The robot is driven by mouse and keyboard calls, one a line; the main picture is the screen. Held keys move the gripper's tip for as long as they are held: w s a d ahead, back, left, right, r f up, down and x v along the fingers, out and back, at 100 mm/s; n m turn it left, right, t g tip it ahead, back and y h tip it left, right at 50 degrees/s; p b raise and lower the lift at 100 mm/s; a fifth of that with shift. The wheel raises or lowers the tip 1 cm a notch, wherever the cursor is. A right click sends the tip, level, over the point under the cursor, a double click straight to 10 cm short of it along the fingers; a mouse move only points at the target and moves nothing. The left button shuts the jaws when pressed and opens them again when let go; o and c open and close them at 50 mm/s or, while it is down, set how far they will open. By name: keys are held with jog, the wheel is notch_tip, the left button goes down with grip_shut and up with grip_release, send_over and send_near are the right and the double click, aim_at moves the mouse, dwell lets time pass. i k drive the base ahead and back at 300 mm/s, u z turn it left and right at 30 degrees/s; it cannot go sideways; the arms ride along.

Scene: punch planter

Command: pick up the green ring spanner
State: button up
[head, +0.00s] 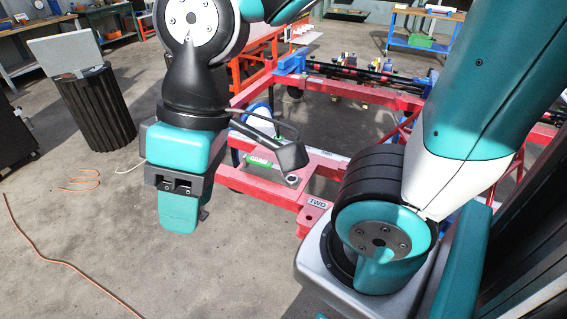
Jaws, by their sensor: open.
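I cannot make out a green ring spanner in the head view. A small green piece (258,161) lies on the red frame just right of my wrist, but I cannot tell what it is. My gripper (182,213) hangs down over bare floor, left of the red frame. It is open, and nothing shows between its jaws; one teal finger hides most of the other. My wrist and arm cover part of the frame behind them.
A red wheeled frame (270,182) with blue corner blocks fills the middle. A black ribbed bin (98,110) stands left, with a grey panel (65,50) above it. A blue bench (425,42) stands at the back right. An orange cable (62,262) lies on otherwise open floor.

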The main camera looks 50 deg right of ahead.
aim_at(246, 158)
jog(key=z, duration=0.75)
jog(key=i, duration=0.85)
jog(key=z, duration=0.75)
